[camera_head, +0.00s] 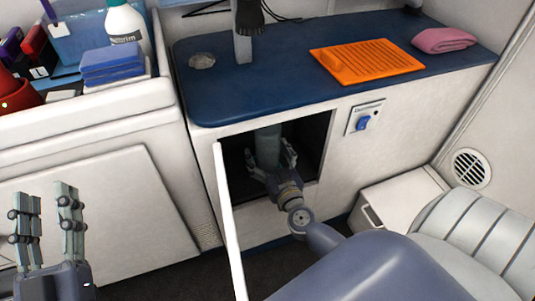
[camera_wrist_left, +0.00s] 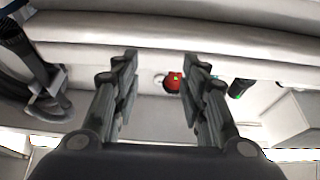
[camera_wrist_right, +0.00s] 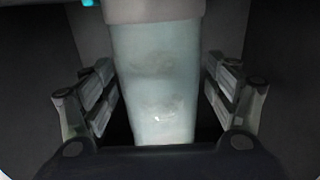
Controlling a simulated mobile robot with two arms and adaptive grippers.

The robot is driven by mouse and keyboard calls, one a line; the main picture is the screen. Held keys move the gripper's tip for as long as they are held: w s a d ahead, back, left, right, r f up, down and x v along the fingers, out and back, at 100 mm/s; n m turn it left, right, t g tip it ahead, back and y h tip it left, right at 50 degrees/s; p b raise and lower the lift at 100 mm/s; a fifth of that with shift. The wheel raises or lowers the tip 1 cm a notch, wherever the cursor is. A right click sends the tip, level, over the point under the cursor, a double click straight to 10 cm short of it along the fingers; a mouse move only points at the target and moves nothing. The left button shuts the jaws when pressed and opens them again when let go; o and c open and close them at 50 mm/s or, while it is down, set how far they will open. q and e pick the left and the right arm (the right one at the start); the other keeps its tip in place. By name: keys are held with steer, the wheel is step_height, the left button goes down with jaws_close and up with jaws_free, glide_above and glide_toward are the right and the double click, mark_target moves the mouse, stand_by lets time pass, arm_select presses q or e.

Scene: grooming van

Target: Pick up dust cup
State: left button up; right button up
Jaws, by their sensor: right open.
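The dust cup (camera_wrist_right: 155,80) is a pale, cloudy, translucent cylinder inside the open cabinet; in the head view its upper part (camera_head: 267,145) shows in the opening. My right gripper (camera_head: 272,160) reaches into the cabinet with its fingers on either side of the cup. In the right wrist view the right gripper (camera_wrist_right: 160,95) is open, with gaps between both fingers and the cup. My left gripper (camera_head: 47,205) is at the lower left of the head view, fingers apart; in the left wrist view (camera_wrist_left: 160,85) nothing is between them.
The cabinet door (camera_head: 229,220) stands open left of my right arm. Above is a blue counter (camera_head: 280,85) with an orange mat (camera_head: 366,61) and a pink towel (camera_head: 443,40). A padded seat (camera_head: 475,235) is at right. A bottle (camera_head: 126,25) and blue cloths (camera_head: 112,63) are at left.

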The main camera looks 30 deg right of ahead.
steer(key=c, duration=1.2)
steer(key=shift+o, duration=0.2)
arm_select(q)
steer(key=shift+f, duration=0.1)
arm_select(e)
steer(key=shift+r, duration=0.1)
steer(key=shift+s+r+p, duration=0.25)
steer(key=shift+r+p, duration=0.45)
steer(key=shift+p, duration=0.3)
arm_select(q)
steer(key=s+a+f+g+y+p, duration=0.1)
steer(key=s+a+f+g+y, duration=0.1)
steer(key=f+g, duration=0.3)
steer(key=s+a+f+g+y+p, duration=0.1)
steer(key=f+g, duration=0.5)
steer(key=f, duration=0.7)
steer(key=shift+s+a+f+y, duration=0.3)
steer(key=shift+s+a+y, duration=0.1)
steer(key=shift+s, duration=0.25)
steer(key=shift+c, duration=0.8)
arm_select(e)
steer(key=v, duration=1.7)
steer(key=shift+s, duration=0.3)
